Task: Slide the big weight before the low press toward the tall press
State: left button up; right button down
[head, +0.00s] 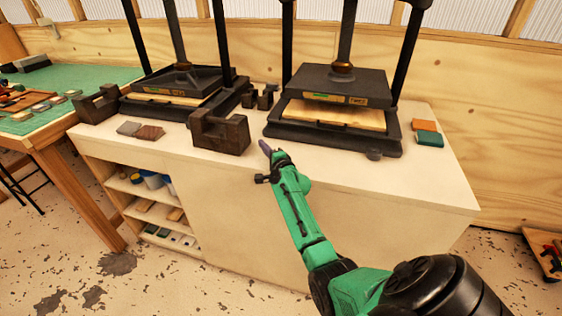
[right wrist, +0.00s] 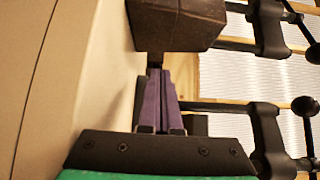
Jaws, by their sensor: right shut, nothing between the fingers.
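A big dark brown U-shaped weight (head: 220,134) stands upright on the white worktop, at the front right corner of the left press (head: 175,82). The right press (head: 335,85) stands to the right of the weight, with a pale board under its raised plate. My right gripper (head: 265,147) is shut and empty, low over the worktop just right of the weight. In the right wrist view its purple fingers (right wrist: 159,102) lie together and point at the weight (right wrist: 175,24). I cannot tell if they touch it. My left gripper is out of view.
A second dark U-shaped weight (head: 98,103) stands at the left end of the worktop (head: 420,185). Grey and brown pads (head: 140,130) lie at the front left. Orange and green blocks (head: 427,132) lie right of the right press. The front right worktop is clear.

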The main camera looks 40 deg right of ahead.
jog(key=shift+s+a, duration=0.4)
jog(key=shift+s, duration=0.45)
jog(key=s, duration=0.4)
jog(key=s+a, duration=0.1)
jog(key=s, duration=0.2)
jog(key=shift+s+a, duration=0.1)
jog(key=s+a+f+n+g+y, duration=0.5)
jog(key=s+a+f+n+g, duration=0.3)
jog(key=a+n, duration=0.45)
jog(key=s+a+f+n+g+h, duration=0.1)
jog(key=s+a+f+n+g, duration=0.15)
jog(key=s+n, duration=0.45)
jog(key=s+a+f+n+g+h, duration=0.1)
jog(key=s+a+f+n+g, duration=0.2)
jog(key=s, duration=0.9)
notch_tip(320, 180, down, 20)
jog(key=d+g, duration=0.1)
jog(key=g, duration=0.1)
jog(key=s+d+f+g, duration=0.1)
jog(key=s+d+f, duration=0.2)
jog(key=s+f, duration=1.3)
jog(key=shift+s+d+f, duration=0.15)
jog(key=shift+s, duration=0.9)
jog(key=shift+s, duration=0.1)
